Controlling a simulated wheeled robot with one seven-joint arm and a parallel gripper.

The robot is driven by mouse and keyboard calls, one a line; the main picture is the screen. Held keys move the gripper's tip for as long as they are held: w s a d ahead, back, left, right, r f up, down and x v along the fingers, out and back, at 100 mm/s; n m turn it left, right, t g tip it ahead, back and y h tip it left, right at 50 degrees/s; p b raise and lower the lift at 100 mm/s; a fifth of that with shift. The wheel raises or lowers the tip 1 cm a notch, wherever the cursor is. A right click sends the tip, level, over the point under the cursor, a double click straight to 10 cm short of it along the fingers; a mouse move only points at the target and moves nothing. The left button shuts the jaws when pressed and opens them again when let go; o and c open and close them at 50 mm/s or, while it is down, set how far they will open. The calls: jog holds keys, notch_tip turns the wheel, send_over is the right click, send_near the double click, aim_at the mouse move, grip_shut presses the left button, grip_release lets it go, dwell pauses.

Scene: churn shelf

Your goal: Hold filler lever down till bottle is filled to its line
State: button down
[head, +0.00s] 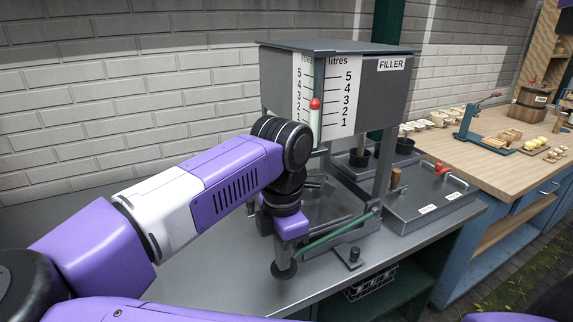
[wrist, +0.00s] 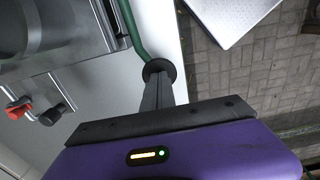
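The grey filler (head: 385,95) stands on the bench with a litres scale on its front. A red-topped float (head: 314,105) shows between 2 and 3 on the scale. The green lever (head: 335,238) slopes down toward the front left to a round black knob (head: 283,271). In the wrist view the lever (wrist: 132,28) ends at the same knob (wrist: 157,66). My gripper (wrist: 158,82) is shut, its fingertips together over the knob; whether they press on it I cannot tell. I cannot make out a bottle; my arm hides part of the filler's bay.
A grey tray (head: 420,205) with a red tap and small handles sits right of the filler. A wooden counter (head: 490,150) with small items lies beyond. A dark crate (head: 370,284) sits beneath the bench. The bench left of my arm is clear.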

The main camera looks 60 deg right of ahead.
jog(key=shift+s, duration=0.1)
dwell(0.6)
jog(key=shift+r+p, duration=0.4)
jog(key=shift+r, duration=0.65)
jog(key=shift+r+p, duration=0.35)
jog(key=shift+r, duration=0.8)
jog(key=shift+r, duration=0.2)
jog(key=shift+a+r+p, duration=0.1)
jog(key=shift+r+p, duration=0.3)
jog(key=shift+r, duration=0.6)
